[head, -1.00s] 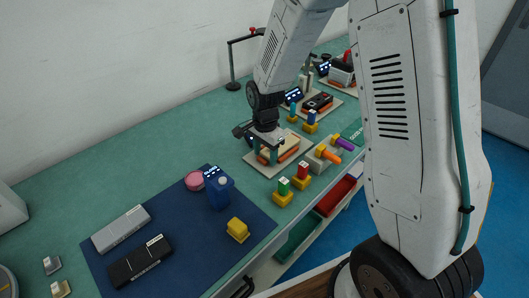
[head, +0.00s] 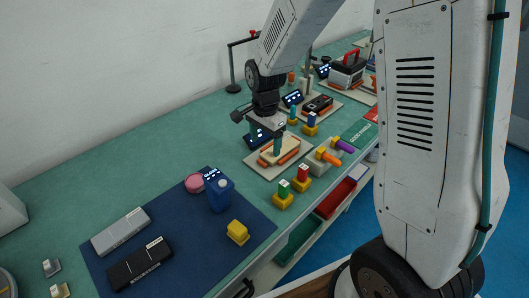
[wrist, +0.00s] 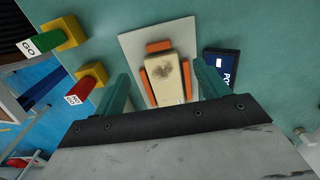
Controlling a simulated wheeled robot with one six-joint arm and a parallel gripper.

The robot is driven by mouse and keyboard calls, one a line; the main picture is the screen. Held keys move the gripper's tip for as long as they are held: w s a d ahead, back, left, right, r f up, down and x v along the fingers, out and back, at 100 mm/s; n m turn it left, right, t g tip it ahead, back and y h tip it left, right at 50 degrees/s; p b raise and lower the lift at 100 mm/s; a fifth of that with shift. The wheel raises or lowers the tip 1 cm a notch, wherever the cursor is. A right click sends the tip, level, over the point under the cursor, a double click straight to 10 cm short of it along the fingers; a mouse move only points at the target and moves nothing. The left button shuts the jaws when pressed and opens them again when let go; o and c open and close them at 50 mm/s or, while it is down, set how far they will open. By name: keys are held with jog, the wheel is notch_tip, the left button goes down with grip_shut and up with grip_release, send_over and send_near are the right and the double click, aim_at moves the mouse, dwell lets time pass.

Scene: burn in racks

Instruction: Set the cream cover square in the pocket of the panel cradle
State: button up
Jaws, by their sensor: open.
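The cream cover (head: 284,148) lies at the panel cradle (head: 254,159), a pale plate with orange blocks. In the wrist view the cover (wrist: 168,88) has a dark smudge, with orange cradle blocks (wrist: 158,46) showing at its far end and along both sides. I cannot tell whether it is fully down in the pocket or exactly square. My gripper (wrist: 163,72) is open, with teal fingers on either side of the cover and visible gaps between. In the head view my gripper (head: 276,148) is over the cradle, and one finger hides part of the cover.
A dark display (head: 257,134) stands close behind.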

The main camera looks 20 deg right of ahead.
jog(key=s+d+r+n, duration=0.2)
jog(key=s+r+n, duration=0.5)
jog(key=s+r, duration=0.85)
jog(key=s+r+n, duration=0.2)
jog(key=s+n, duration=0.1)
jog(key=s, duration=0.3)
jog(key=s+r+n+t, duration=0.1)
jog(key=s+r+n, duration=0.1)
jog(key=s, duration=0.4)
jog(key=shift+s+d+n, duration=0.25)
jog(key=shift+d+n, duration=0.15)
jog(key=shift+n, duration=0.4)
